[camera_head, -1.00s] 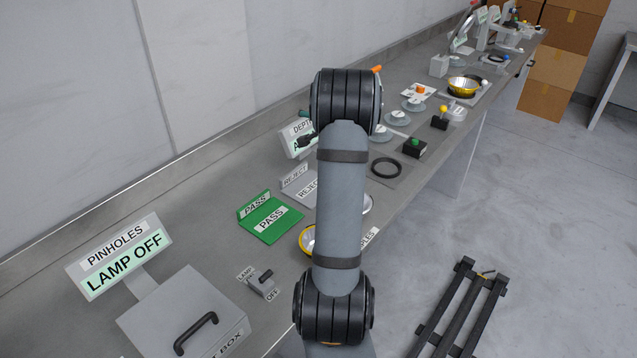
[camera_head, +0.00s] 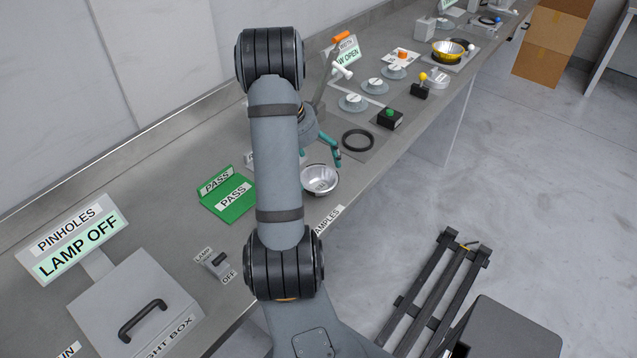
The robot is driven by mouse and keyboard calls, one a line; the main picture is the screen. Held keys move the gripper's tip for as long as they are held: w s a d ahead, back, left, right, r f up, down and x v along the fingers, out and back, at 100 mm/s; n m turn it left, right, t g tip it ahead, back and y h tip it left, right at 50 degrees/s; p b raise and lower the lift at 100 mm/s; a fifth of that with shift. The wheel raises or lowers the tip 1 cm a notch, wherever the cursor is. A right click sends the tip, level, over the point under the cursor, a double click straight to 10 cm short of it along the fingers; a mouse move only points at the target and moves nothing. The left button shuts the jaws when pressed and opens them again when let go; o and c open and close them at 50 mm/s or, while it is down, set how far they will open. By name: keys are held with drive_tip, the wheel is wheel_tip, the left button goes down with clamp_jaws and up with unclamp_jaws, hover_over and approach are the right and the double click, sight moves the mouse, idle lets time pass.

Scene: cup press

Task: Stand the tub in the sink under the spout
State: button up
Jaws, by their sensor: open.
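No tub, sink or spout can be made out under those names. A silver bowl (camera_head: 320,179) stands upright on the grey bench near its front edge, just right of my arm. A gold and black bowl (camera_head: 448,50) sits at a station farther back. My gripper (camera_head: 325,152), with teal fingers, is open above the bench, behind the silver bowl and close to it. My arm partly hides the gripper, and no object shows between its fingers.
A green PASS board (camera_head: 228,196) and a light box (camera_head: 135,310) lie left of my arm. A black ring (camera_head: 358,139), a green-button box (camera_head: 390,119) and several grey discs stand to the right. A lit sign (camera_head: 346,53) stands behind. The floor at right holds a black frame (camera_head: 440,290).

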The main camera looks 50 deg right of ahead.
drive_tip(key=p, duration=0.2)
hover_over(322, 186)
drive_tip(key=a, duration=0.2)
drive_tip(key=f, duration=0.5)
drive_tip(key=shift+w+d+f, duration=0.15)
drive_tip(key=shift+w+d, duration=0.1)
drive_tip(key=shift+c, duration=1.2)
drive_tip(key=c, duration=0.4)
drive_tip(key=shift+c, duration=0.8)
